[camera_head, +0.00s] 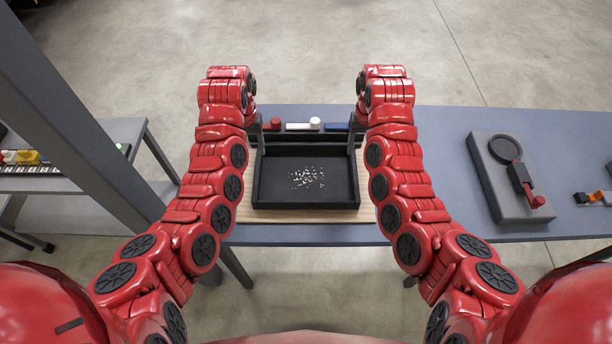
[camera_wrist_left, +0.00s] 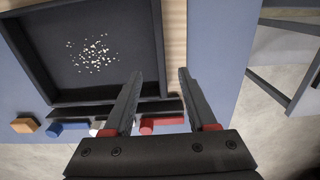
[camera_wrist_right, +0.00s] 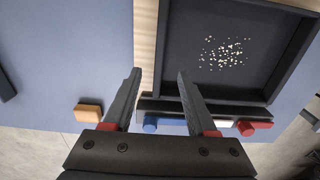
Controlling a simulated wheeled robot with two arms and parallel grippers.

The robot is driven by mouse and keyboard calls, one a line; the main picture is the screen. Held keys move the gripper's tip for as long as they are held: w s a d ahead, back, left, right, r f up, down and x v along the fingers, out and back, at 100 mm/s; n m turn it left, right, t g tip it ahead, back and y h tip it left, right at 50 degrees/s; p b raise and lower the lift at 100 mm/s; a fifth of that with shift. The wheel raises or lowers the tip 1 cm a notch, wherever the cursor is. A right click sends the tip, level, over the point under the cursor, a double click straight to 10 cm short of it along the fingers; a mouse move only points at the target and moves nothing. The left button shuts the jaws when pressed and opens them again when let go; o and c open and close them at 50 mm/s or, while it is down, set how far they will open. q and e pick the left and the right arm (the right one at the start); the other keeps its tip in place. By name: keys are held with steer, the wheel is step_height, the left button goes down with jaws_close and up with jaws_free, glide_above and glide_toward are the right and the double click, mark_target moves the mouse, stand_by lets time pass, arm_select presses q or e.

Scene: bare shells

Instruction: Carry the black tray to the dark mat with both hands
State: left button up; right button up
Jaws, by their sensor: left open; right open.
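The black tray (camera_head: 274,187) lies on the table in front of me, with small pale bits on its floor. It also shows in the left wrist view (camera_wrist_left: 50,50) and the right wrist view (camera_wrist_right: 186,50). My left gripper (camera_wrist_left: 160,73) is open, its fingers on either side of the line of the tray's left wall. My right gripper (camera_wrist_right: 159,72) is open, its fingers likewise either side of the line of the right wall. I cannot tell whether the fingers touch the tray. I cannot make out a dark mat.
A light striped wooden board (camera_head: 236,212) lies under the tray. Beyond the tray are red (camera_head: 272,124), white (camera_head: 298,126) and blue pieces (camera_head: 335,127). A grey block with a black disc (camera_head: 492,180) stands at right on the blue-grey table (camera_head: 445,150). A grey post (camera_head: 80,120) rises at left.

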mark_target(257, 171)
arm_select(q)
step_height(257, 171, down, 2)
arm_select(e)
step_height(257, 171, down, 2)
steer(key=shift+a+f, duration=0.1)
arm_select(q)
step_height(257, 171, down, 8)
steer(key=shift+f, duration=0.25)
arm_select(e)
step_height(257, 171, down, 8)
steer(key=shift+f, duration=0.15)
arm_select(q)
steer(key=shift+f, duration=1)
arm_select(e)
steer(key=shift+f, duration=1)
arm_select(q)
jaws_close()
arm_select(e)
jaws_close()
